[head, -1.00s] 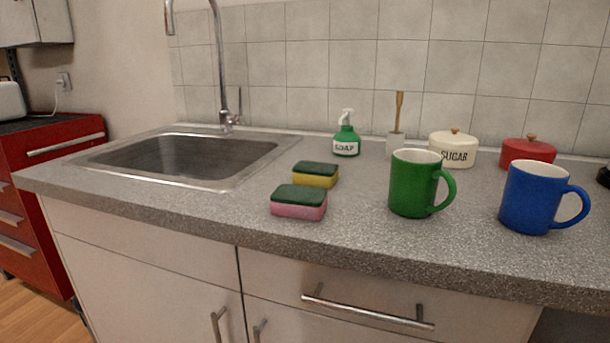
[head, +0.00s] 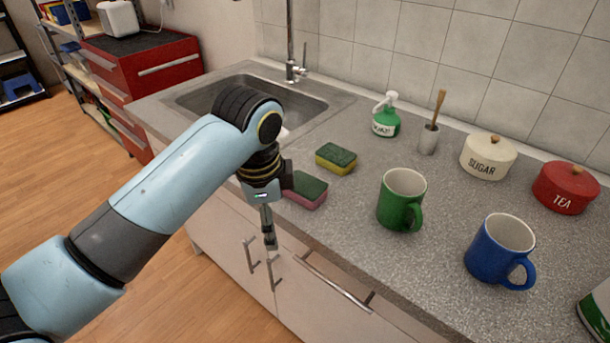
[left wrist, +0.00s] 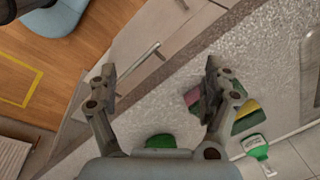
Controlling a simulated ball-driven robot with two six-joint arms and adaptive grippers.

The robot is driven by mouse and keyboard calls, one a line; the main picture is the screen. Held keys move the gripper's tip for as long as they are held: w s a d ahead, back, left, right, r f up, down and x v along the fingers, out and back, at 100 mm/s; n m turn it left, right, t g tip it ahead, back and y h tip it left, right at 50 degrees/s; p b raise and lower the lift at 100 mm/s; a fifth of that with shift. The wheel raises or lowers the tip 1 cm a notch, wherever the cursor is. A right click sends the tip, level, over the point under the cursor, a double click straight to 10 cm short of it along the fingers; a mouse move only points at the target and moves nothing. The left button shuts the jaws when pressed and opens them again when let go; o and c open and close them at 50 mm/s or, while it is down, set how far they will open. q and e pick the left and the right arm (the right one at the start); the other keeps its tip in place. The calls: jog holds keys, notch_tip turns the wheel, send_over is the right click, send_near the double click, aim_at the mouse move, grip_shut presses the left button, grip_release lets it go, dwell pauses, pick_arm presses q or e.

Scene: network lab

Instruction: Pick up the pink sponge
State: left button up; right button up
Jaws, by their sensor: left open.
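The pink sponge (head: 309,190), with a dark green top, lies on the counter near its front edge in the head view. My left gripper (head: 269,238) is just left of it, pointing down in front of the counter edge and apart from the sponge. In the left wrist view my left gripper (left wrist: 160,72) is open, with nothing between its fingers. There the pink sponge (left wrist: 191,97) shows beside the right-hand finger, which partly hides it. My right gripper is not in view.
A yellow sponge (head: 336,158) lies just behind the pink one. A green mug (head: 402,199) and a blue mug (head: 499,250) stand to the right. A soap bottle (head: 386,115) stands behind, and the sink (head: 317,106) is at the back left.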

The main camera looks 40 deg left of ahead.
aim_at(302, 182)
pick_arm(q)
jog(key=w+r+m, duration=0.2)
jog(key=w, duration=0.2)
jog(key=w+a+r+m+g+p, duration=0.1)
jog(key=w+r+m, duration=0.5)
jog(key=w, duration=0.1)
jog(key=shift+w+a+g+h, duration=0.3)
jog(key=shift+a, duration=0.05)
notch_tip(302, 182, down, 4)
jog(key=shift+s+r, duration=0.1)
jog(key=f, duration=0.4)
jog(key=f+p, duration=0.1)
jog(key=f, duration=0.1)
jog(key=shift+w+a+f, duration=0.1)
jog(key=shift+w+f, duration=0.15)
jog(key=shift+w, duration=0.05)
jog(key=c, duration=0.8)
